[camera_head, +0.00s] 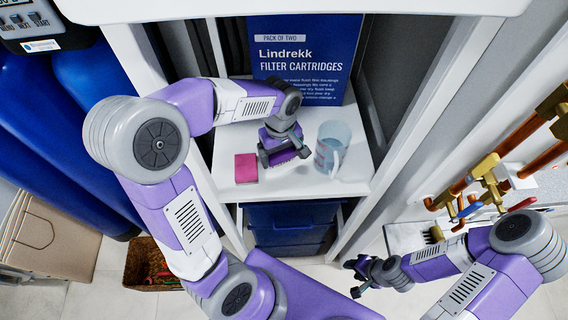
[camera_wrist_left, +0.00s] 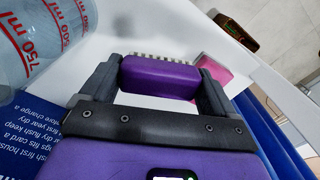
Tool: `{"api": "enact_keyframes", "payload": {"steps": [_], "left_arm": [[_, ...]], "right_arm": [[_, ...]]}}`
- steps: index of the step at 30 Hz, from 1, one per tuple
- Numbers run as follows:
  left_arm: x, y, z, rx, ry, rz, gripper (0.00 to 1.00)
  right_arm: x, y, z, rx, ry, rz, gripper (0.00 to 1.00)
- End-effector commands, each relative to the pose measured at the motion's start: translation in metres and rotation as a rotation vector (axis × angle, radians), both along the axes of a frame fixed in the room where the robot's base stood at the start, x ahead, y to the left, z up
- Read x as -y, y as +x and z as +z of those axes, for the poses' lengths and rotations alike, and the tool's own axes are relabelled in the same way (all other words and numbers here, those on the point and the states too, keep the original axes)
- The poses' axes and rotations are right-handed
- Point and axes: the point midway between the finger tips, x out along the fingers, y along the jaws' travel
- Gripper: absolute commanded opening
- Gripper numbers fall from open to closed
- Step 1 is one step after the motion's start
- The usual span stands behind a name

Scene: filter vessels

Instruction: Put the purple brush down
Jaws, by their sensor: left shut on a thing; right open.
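My left gripper (camera_head: 285,145) reaches into the white shelf unit and is shut on the purple brush. In the left wrist view the purple brush (camera_wrist_left: 160,78) lies between the two dark fingers of the gripper (camera_wrist_left: 155,85), its pale bristles showing along the far side. In the head view the brush (camera_head: 285,157) is low over the white shelf (camera_head: 300,185), between a pink sponge and a measuring jug. I cannot tell whether its bristles touch the shelf. My right gripper (camera_head: 358,276) is open and empty at the lower right, away from the shelf.
The pink sponge (camera_head: 246,168) is left of the brush. The clear measuring jug (camera_head: 331,150) stands close on the right. A blue filter cartridge box (camera_head: 305,60) stands behind. Side posts bound the shelf. Copper pipes with valves (camera_head: 490,180) are at the right.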

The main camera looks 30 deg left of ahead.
Motion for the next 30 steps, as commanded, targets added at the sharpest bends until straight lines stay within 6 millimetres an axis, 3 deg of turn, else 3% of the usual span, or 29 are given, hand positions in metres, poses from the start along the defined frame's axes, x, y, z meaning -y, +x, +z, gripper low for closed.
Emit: {"api": "enact_keyframes", "payload": {"steps": [3, 15, 27, 28, 30], "left_arm": [[0.0, -0.001, -0.022, -0.004, 0.0, -0.001, 0.65], [0.0, -0.001, -0.067, -0.002, 0.0, 0.0, 0.65], [0.0, 0.0, -0.073, 0.001, -0.001, -0.001, 0.65], [0.0, 0.0, -0.073, 0.001, -0.001, -0.001, 0.91], [0.0, 0.0, -0.072, 0.001, -0.001, -0.001, 1.0]], "right_arm": [[0.0, 0.0, -0.003, -0.001, 0.0, 0.0, 0.43], [0.0, 0.0, -0.008, 0.0, 0.0, 0.0, 0.43], [0.0, 0.0, -0.011, 0.0, 0.0, 0.0, 0.43], [0.0, 0.0, -0.011, 0.0, 0.0, 0.0, 0.43], [0.0, 0.0, -0.01, 0.0, 0.0, 0.0, 0.43]]}}
